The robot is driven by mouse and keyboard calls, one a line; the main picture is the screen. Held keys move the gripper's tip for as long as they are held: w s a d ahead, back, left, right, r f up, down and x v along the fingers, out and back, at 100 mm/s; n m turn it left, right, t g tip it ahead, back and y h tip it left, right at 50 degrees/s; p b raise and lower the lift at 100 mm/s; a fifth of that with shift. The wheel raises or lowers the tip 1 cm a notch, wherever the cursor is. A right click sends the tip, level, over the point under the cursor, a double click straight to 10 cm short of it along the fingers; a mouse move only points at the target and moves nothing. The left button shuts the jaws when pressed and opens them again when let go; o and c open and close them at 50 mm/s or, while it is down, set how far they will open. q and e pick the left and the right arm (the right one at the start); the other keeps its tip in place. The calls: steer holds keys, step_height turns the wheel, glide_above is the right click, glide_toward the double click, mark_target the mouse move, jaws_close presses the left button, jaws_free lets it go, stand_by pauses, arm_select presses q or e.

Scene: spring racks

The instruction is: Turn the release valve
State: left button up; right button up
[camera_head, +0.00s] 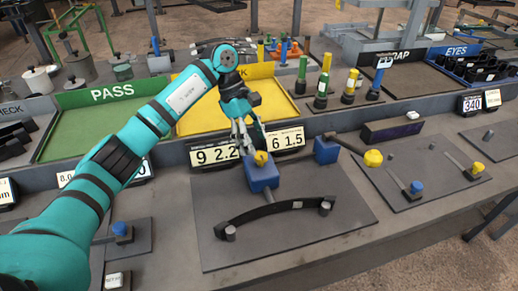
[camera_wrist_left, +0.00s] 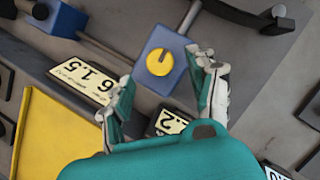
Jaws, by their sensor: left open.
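A blue block (camera_head: 262,172) with a round yellow knob (camera_head: 261,158) on top stands on a dark plate (camera_head: 325,225); the knob looks like the release valve. The knob (camera_wrist_left: 160,62), with a slot across it, also shows in the left wrist view on the blue block (camera_wrist_left: 163,42). My left gripper (camera_head: 249,138) is open, just behind and above the knob in the head view. In the left wrist view my left fingers (camera_wrist_left: 168,78) are spread on either side of the knob's near side, with nothing between them; contact cannot be told. My right gripper is out of view.
A curved black leaf spring (camera_head: 275,210) lies on the plate before the block. A second blue block (camera_head: 326,150) stands to the right. Number displays (camera_head: 214,155) stand behind. A yellow tray (camera_head: 285,88) and green PASS tray (camera_head: 100,125) lie farther back.

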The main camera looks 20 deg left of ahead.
mark_target(260, 155)
arm_select(q)
steer(key=shift+p+x, duration=0.3)
steer(key=shift+x, duration=1.9)
steer(key=shift+r, duration=0.1)
steer(key=shift+c, duration=0.2)
steer(key=c, duration=1.1)
